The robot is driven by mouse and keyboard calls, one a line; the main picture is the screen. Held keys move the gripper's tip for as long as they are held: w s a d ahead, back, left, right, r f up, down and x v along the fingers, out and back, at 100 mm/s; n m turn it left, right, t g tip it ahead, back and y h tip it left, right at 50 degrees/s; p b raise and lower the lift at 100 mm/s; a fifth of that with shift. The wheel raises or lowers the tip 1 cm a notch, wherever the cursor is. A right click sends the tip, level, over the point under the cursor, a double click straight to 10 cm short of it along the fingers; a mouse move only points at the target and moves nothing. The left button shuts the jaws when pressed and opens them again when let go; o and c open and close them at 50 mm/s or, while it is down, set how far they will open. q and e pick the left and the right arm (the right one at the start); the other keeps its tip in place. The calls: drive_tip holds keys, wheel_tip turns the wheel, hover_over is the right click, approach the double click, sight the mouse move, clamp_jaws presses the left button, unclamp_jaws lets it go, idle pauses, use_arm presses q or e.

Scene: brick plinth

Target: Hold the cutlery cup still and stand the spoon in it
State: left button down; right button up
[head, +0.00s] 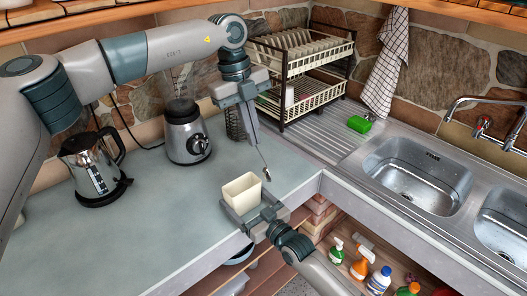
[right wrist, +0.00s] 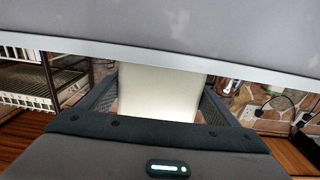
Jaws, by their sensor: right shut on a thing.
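The cream cutlery cup (head: 238,192) stands upright at the counter's front edge, near the corner by the sink. My right gripper (head: 252,207) is shut on it from the front; in the right wrist view the pale cup (right wrist: 160,93) fills the space between the two fingers. My left gripper (head: 256,141) is above and behind the cup, pointing down, with its fingers close together on the thin metal spoon (head: 264,163). The spoon hangs tilted, its wide end low, just right of the cup's rim and outside the opening. Its exact height over the counter is unclear.
A blender (head: 185,135) and a steel kettle (head: 92,168) stand on the counter to the left. A dish rack (head: 300,65) is behind, with a green sponge (head: 359,124) by the sink (head: 420,175). Bottles stand on a shelf below. The counter left of the cup is clear.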

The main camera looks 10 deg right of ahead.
use_arm(q)
drive_tip(key=w+a+r+n+y, duration=0.1)
drive_tip(key=w+a+r+n, duration=0.1)
drive_tip(key=a+r, duration=0.2)
wheel_tip(320, 180, up, 3)
drive_tip(key=shift+f+g+y, duration=0.1)
drive_tip(key=shift+g+y, duration=0.2)
drive_tip(key=shift+f, duration=0.15)
wheel_tip(320, 180, down, 13)
drive_tip(key=shift+f, duration=0.2)
idle(1.5)
drive_tip(key=c, duration=2)
unclamp_jaws()
